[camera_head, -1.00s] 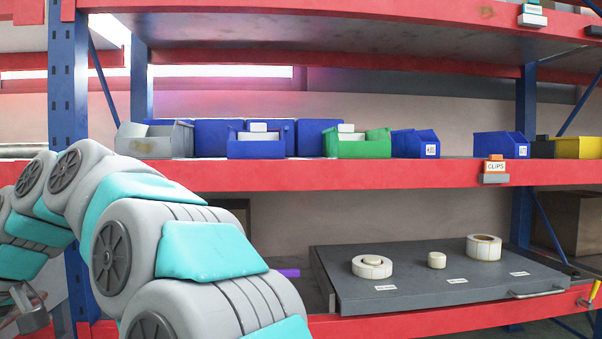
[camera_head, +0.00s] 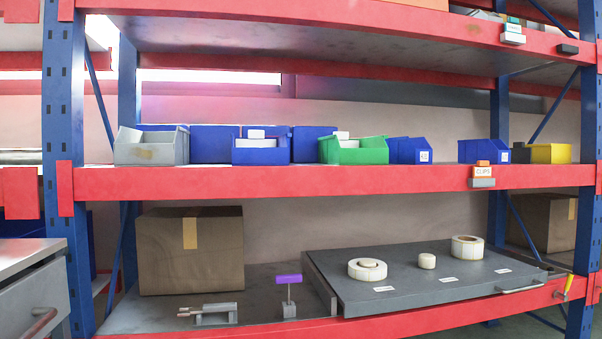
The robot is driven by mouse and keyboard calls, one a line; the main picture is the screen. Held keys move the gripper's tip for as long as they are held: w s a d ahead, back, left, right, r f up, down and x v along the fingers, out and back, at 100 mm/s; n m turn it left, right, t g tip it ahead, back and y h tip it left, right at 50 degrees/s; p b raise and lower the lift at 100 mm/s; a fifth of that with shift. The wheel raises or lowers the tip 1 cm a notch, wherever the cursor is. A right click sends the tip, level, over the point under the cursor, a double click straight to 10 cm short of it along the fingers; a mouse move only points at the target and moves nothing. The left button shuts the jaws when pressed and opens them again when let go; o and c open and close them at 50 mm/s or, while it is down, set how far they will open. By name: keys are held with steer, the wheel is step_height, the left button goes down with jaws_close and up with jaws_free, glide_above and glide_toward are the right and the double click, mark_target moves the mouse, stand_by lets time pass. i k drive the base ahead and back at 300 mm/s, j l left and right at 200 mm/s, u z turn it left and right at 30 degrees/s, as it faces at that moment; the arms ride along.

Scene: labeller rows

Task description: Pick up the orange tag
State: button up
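The orange tag (camera_head: 482,171) is on the front edge of the red middle shelf beam, right of centre. It has an orange top and a white label that appears to read "CLIPS". It stands in a grey holder (camera_head: 481,183) fixed to the beam. My gripper and arm are out of view, so I cannot see where the gripper is relative to the tag.
A teal-topped tag (camera_head: 513,31) and a dark holder (camera_head: 568,49) are on the upper beam. Green (camera_head: 354,155), blue and yellow bins line the middle shelf. Below are a cardboard box (camera_head: 190,250), a purple-topped stand (camera_head: 288,281) and a grey drawer top (camera_head: 420,285) with tape rolls.

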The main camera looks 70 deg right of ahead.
mark_target(483, 171)
steer(key=i+j+z, duration=0.1)
steer(key=z, duration=1.35)
